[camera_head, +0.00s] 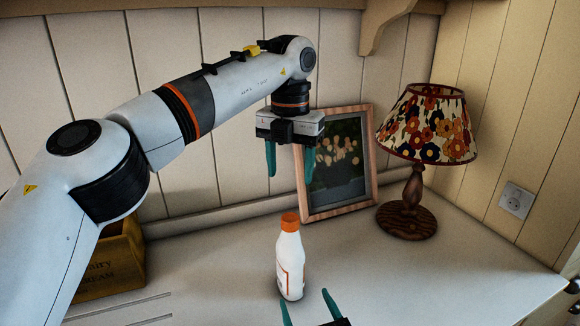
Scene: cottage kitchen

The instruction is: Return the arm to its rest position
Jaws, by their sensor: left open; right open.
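My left arm (190,105) reaches in from the left and bends down at the wrist. My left gripper (290,162) points down, open and empty, in front of the picture frame's left side and above the white bottle. The bottle (290,262) has an orange cap and stands upright on the white counter. My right gripper (308,308) shows only its teal fingertips and a dark part at the bottom edge. It is open, with its fingertips just in front of the bottle in the picture. I cannot tell whether they touch it.
A framed picture (346,200) leans at the wall. A lamp with a floral shade (428,122) stands to its right. A wooden box (112,268) is partly hidden behind my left arm. The counter (440,275) is clear at the right. A shelf bracket (385,25) hangs above.

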